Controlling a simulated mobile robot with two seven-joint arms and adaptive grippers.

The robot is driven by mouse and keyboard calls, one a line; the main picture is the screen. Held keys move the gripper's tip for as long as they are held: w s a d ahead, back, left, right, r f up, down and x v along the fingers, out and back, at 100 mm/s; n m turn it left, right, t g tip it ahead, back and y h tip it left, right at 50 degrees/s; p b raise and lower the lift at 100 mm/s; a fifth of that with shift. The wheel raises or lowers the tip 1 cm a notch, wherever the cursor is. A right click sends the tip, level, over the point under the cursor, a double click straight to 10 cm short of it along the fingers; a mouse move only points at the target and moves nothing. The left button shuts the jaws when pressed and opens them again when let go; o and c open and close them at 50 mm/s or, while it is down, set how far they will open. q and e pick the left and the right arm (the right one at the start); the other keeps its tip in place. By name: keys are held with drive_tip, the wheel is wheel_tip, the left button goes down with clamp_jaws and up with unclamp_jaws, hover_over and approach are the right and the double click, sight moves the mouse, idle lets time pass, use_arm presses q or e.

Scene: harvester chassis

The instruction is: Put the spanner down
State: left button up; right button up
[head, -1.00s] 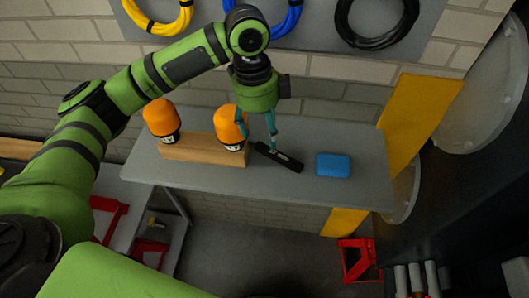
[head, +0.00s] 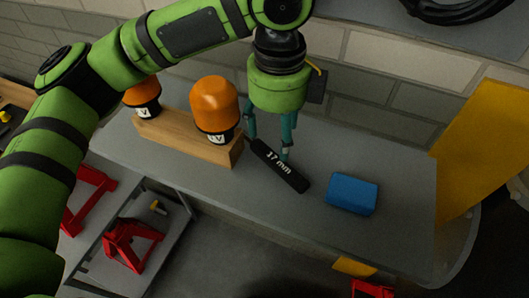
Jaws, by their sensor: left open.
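The spanner (head: 281,166) is a dark flat bar marked "17 mm" in white. It lies on the grey bench top (head: 390,225), slanting down to the right. My left gripper (head: 270,150) points down over it with its teal fingers apart. One finger is near the left end of the spanner and the other stands behind its middle. I cannot tell whether the fingers touch it. My right gripper is not in view.
Two orange-capped jars, one nearer the middle (head: 214,106) and one farther left (head: 143,98), stand at a wooden block (head: 185,137) left of the spanner. A blue box (head: 352,193) lies to the right. A yellow panel (head: 485,150) stands beyond the bench's right end.

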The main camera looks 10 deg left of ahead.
sight(272, 161)
use_arm(q)
drive_tip(key=shift+s+f, duration=0.1)
drive_tip(key=shift+f, duration=0.1)
drive_tip(key=shift+s+a+f, duration=0.1)
drive_tip(key=shift+f, duration=0.15)
drive_tip(key=f, duration=0.1)
drive_tip(key=f+p, duration=0.1)
drive_tip(key=shift+s+a+f, duration=0.2)
drive_tip(key=shift+f, duration=0.2)
wheel_tip(272, 161, down, 2)
drive_tip(key=shift+f+p, duration=0.25)
drive_tip(key=shift+p, duration=0.2)
drive_tip(key=shift+f, duration=0.45)
drive_tip(key=shift+c, duration=0.4)
clamp_jaws()
drive_tip(key=shift+w, duration=0.1)
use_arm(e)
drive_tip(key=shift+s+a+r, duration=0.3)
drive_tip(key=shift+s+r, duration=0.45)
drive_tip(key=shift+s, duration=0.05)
